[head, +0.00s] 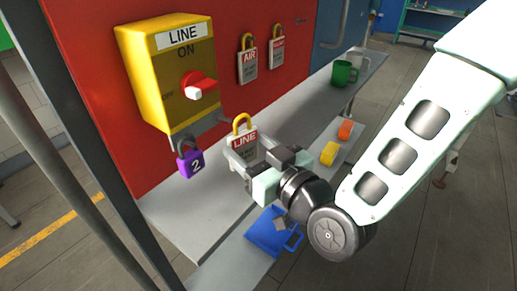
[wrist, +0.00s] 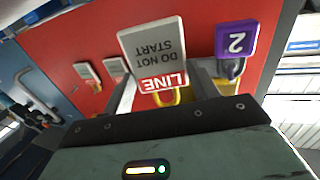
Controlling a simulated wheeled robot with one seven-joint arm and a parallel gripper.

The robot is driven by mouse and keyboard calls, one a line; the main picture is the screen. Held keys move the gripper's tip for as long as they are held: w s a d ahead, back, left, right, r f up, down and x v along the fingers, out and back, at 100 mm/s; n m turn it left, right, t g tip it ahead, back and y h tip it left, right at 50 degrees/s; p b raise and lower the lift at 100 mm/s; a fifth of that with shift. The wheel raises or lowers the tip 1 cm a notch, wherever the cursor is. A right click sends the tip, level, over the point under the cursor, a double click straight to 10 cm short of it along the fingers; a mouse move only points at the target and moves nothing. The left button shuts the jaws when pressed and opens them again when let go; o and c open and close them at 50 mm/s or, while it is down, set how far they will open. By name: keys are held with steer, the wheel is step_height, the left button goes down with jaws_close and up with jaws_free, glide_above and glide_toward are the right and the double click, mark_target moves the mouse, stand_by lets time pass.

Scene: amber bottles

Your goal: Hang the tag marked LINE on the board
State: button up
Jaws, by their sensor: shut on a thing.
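The LINE tag (head: 243,140) is a grey-white plate with a red LINE band and a yellow hook at its top. My gripper (head: 248,161) is shut on it and holds it upright, above the grey shelf and in front of the red board (head: 225,22). In the wrist view the LINE tag (wrist: 153,48) appears upside down, reading DO NOT START, between the fingers (wrist: 165,92). An AIR tag (head: 248,66) and another similar tag (head: 277,53) hang on the board.
A yellow LINE switch box (head: 165,75) with a red handle juts from the board, left of my gripper. A purple padlock (head: 190,162) marked 2 hangs below it.

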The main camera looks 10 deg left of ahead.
mark_target(241, 147)
steer(key=shift+w+a+f+p, duration=0.1)
steer(key=shift+w+a+p, duration=0.2)
steer(key=shift+a, duration=0.5)
steer(key=shift+w+a+f+p, duration=0.1)
steer(key=shift+w+a, duration=0.25)
steer(key=shift+a, duration=0.45)
steer(key=shift+w+a+f+b, duration=0.3)
steer(key=shift+a+f+b, duration=0.15)
steer(key=shift+a+b, duration=0.35)
steer(key=shift+d, duration=0.1)
steer(key=o, duration=1)
